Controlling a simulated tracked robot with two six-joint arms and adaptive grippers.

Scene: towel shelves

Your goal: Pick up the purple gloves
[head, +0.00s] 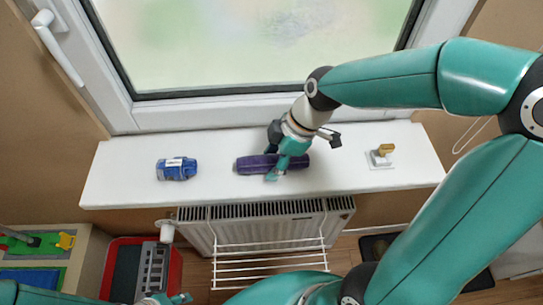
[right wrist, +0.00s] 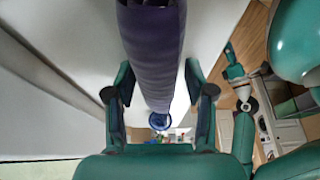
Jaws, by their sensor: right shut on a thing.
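The purple gloves (head: 255,164) appear as a dark purple roll lying lengthwise on the white windowsill. My right gripper (head: 277,162) is over the middle of the roll, its fingers across it, and is shut on it. In the right wrist view the purple roll (right wrist: 150,50) runs between the two fingers of my right gripper (right wrist: 160,100). The roll looks to be at the sill surface; I cannot tell whether it is lifted. My left gripper (head: 166,299) shows only in part at the bottom edge, and its opening is unclear.
A blue rolled item (head: 177,169) lies on the windowsill (head: 118,175) to the left. A small yellow-topped object (head: 383,152) stands on the right. The window (head: 240,45) rises behind. A radiator (head: 263,230) with a wire rack (head: 268,257) is below. A red crate (head: 112,270) is lower left.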

